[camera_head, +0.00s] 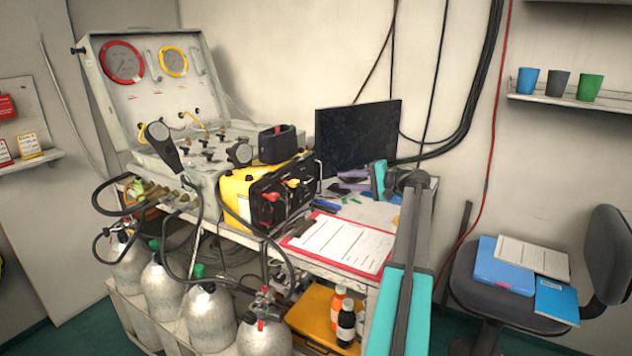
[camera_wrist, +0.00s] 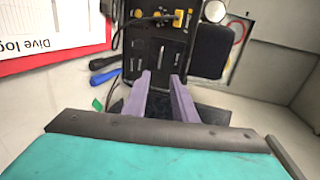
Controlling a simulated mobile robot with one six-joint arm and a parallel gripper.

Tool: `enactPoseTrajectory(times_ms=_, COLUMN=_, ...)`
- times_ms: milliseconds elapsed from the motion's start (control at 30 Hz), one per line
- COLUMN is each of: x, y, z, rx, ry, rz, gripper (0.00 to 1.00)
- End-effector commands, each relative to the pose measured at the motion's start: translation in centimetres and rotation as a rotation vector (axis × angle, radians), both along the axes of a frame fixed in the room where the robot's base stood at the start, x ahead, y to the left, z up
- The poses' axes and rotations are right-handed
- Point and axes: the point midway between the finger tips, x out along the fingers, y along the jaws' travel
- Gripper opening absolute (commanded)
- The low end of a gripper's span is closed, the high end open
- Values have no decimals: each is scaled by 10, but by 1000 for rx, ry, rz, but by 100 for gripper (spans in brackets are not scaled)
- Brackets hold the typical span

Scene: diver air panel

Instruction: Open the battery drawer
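A yellow and black box (camera_head: 268,195) stands on the bench, its black front panel (camera_wrist: 160,50) carrying red and yellow fittings. The same panel fills the top middle of the wrist view. I cannot pick out a separate battery drawer or its handle on it for certain. My gripper (camera_head: 342,181) has purple fingers and a teal body. It is above the bench, to the right of the box, pointing towards the panel. In the wrist view my gripper (camera_wrist: 160,78) is open and empty, with a gap between the fingers. The fingertips overlap the panel's near edge; contact cannot be told.
A red clipboard (camera_head: 342,243) lies in front of the box. A dark monitor (camera_head: 358,137) stands behind. A grey gauge case (camera_head: 140,85) is at the left, with hoses and cylinders (camera_head: 205,310) below.

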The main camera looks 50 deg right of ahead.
Motion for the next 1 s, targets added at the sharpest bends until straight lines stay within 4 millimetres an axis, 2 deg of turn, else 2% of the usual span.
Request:
enactPoseTrajectory(times_ms=267, x=26, y=6, z=-5, rx=0, ry=1, rz=1, gripper=25)
enactPoseTrajectory(times_ms=800, x=98, y=23, z=-22, rx=0, ry=1, rz=0, gripper=25)
enactPoseTrajectory(times_ms=1000, x=118, y=28, z=-27, rx=0, ry=1, rz=0, gripper=25)
